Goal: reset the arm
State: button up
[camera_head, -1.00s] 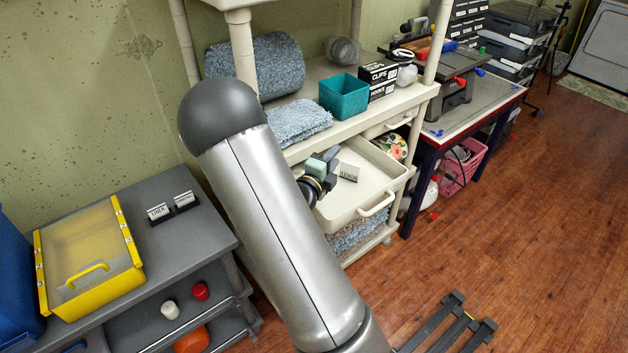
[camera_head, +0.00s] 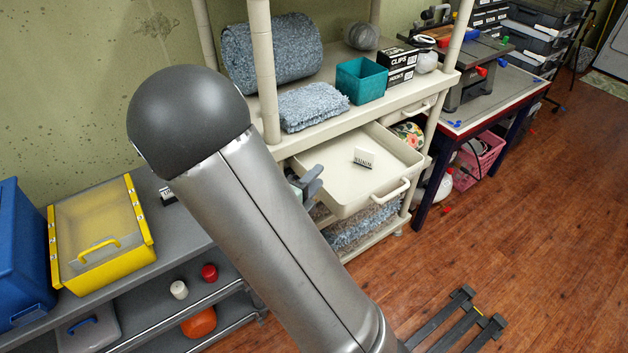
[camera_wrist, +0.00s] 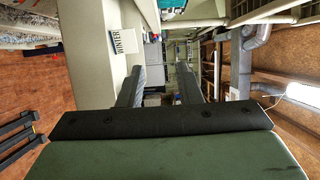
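My gripper (camera_head: 310,183) shows in the head view just left of the open drawer, partly hidden behind my large grey arm link. In the wrist view, the two dark fingers of my gripper (camera_wrist: 160,85) stand apart with nothing between them. The cream drawer (camera_head: 345,189) is pulled out of the shelf unit. A small white label sign (camera_head: 364,158) stands in it, clear of my gripper; the sign also shows in the wrist view (camera_wrist: 124,40), reading "WINTER".
The cream shelf (camera_head: 340,125) holds a teal bin (camera_head: 361,80), black clip boxes (camera_head: 397,65) and blue-grey towels (camera_head: 311,105). A yellow-edged case (camera_head: 100,230) and a blue bin (camera_head: 20,250) sit at left on a grey cart. Wooden floor (camera_head: 540,220) is open at right.

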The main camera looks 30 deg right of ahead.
jog(key=s+m+g+y, duration=0.7)
jog(key=s+m+g, duration=0.65)
jog(key=m, duration=1.15)
jog(key=s+a+r+m+t+y, duration=0.1)
jog(key=a+m+t+y, duration=0.1)
jog(key=a+m+y, duration=0.2)
jog(key=s+a+r+m+t+y, duration=0.2)
jog(key=a+m, duration=0.6)
jog(key=m, duration=0.4)
jog(key=t+y, duration=0.1)
jog(key=y, duration=0.1)
jog(key=shift+a+m+t+y, duration=0.3)
jog(key=shift+a+t+y, duration=0.05)
jog(key=shift+y, duration=0.05)
